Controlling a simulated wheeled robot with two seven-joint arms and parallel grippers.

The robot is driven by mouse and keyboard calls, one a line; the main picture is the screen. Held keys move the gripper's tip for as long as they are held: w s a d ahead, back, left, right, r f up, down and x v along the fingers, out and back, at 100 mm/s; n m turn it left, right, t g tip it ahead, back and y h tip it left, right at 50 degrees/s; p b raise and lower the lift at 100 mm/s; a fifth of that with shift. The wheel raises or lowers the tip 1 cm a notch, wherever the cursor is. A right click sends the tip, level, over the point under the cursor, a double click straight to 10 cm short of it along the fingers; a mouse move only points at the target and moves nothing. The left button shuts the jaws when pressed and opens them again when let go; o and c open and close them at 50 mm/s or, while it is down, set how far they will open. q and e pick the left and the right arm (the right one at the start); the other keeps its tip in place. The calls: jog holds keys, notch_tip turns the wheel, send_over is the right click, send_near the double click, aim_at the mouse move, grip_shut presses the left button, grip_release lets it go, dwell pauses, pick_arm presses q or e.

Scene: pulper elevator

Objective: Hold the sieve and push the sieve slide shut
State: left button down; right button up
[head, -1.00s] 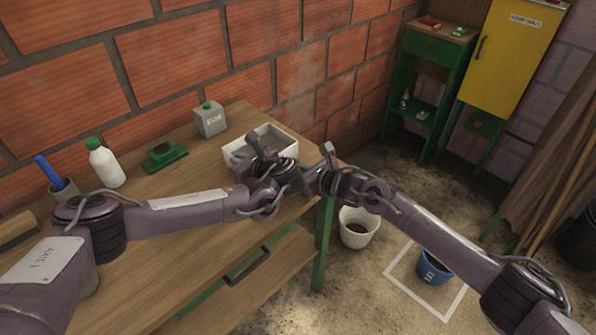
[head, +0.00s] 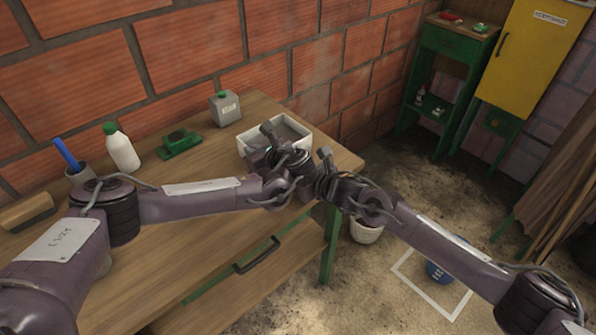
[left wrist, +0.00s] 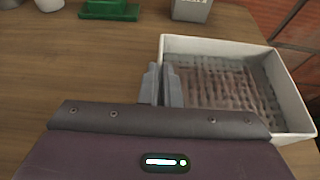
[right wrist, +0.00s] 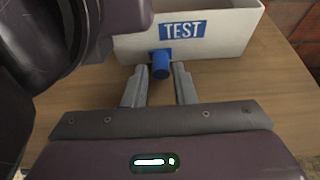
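The sieve (left wrist: 290,93) is a white open box with a mesh floor on the wooden table; it also shows in the head view (head: 246,142), partly behind my arms. My left gripper (left wrist: 162,84) straddles the sieve's side wall, one finger inside and one outside, close together on it. The sieve slide shows as a blue knob (right wrist: 160,64) sticking out below a blue TEST label on the sieve's wall. My right gripper (right wrist: 159,80) is open, its fingertips on either side of the knob with gaps. The rest of the slide is hidden.
A grey canister (head: 225,108), a green device (head: 179,144), a white bottle (head: 122,148) and a cup with a blue tool (head: 79,177) stand along the wall side of the table (head: 200,225). A white bucket (head: 366,231) stands on the floor.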

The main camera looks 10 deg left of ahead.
pick_arm(q)
jog(key=shift+s+f, duration=0.15)
jog(key=shift+f, duration=0.1)
pick_arm(e)
jog(key=shift+o, duration=1.3)
jog(key=v, duration=1.2)
jog(key=shift+r, duration=0.1)
pick_arm(q)
jog(key=c, duration=1.6)
grip_release()
jog(key=shift+w, duration=0.2)
jog(key=shift+o, duration=0.2)
jog(key=shift+r, duration=0.15)
